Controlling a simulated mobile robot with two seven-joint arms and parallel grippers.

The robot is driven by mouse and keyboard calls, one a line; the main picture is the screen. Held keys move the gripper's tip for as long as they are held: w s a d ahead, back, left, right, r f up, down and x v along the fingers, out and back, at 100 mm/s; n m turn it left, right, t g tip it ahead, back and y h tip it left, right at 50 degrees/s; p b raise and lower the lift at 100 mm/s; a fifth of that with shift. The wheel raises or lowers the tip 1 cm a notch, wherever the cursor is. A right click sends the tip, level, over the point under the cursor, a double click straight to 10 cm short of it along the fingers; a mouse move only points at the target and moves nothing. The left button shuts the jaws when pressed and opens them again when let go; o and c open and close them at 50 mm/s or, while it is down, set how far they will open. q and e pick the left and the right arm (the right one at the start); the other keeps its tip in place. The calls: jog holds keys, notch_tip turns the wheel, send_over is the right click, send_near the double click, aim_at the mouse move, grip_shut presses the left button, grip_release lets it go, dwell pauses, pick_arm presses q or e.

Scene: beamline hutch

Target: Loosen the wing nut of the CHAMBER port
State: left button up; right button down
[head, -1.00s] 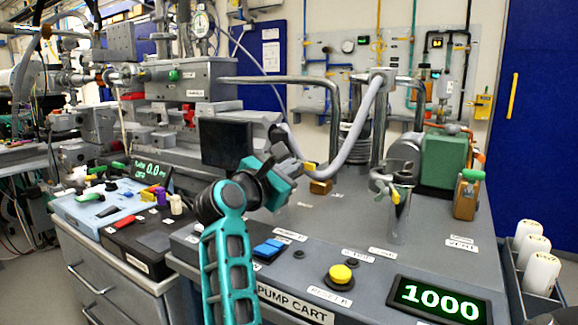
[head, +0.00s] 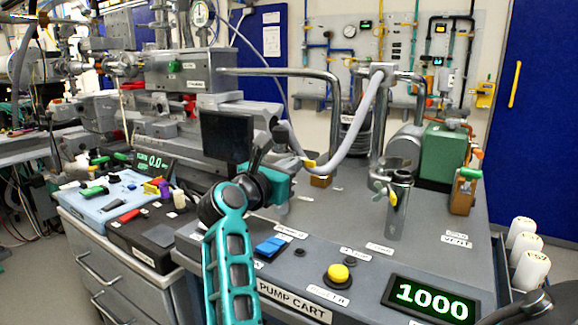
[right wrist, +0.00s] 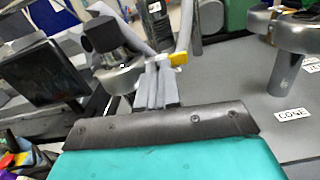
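A grey hose (head: 352,133) arches down to a pipe end with a clamp, where a yellow wing nut (head: 308,164) shows; the wrist view also shows this wing nut (right wrist: 177,58). A second clamp with a yellow wing nut (head: 393,197) sits on a steel stub (head: 399,215) to the right. I cannot read which port is labelled CHAMBER. My right gripper (head: 272,160) is at the left clamp, its fingers mostly hidden in the head view. In the wrist view its grey fingers (right wrist: 157,85) are close below the wing nut; contact is unclear. My left gripper is not in view.
A black monitor (head: 227,137) stands just left of the gripper. A green box (head: 447,155) stands at the right. The cart top between the ports is largely clear.

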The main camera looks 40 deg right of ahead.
jog(key=c, duration=1.6)
grip_release()
jog(key=b+v, duration=0.2)
jog(key=v, duration=0.9)
jog(key=shift+a+b, duration=0.2)
jog(key=shift+b, duration=0.2)
jog(key=shift+s+a, duration=0.25)
jog(key=shift+a, duration=0.4)
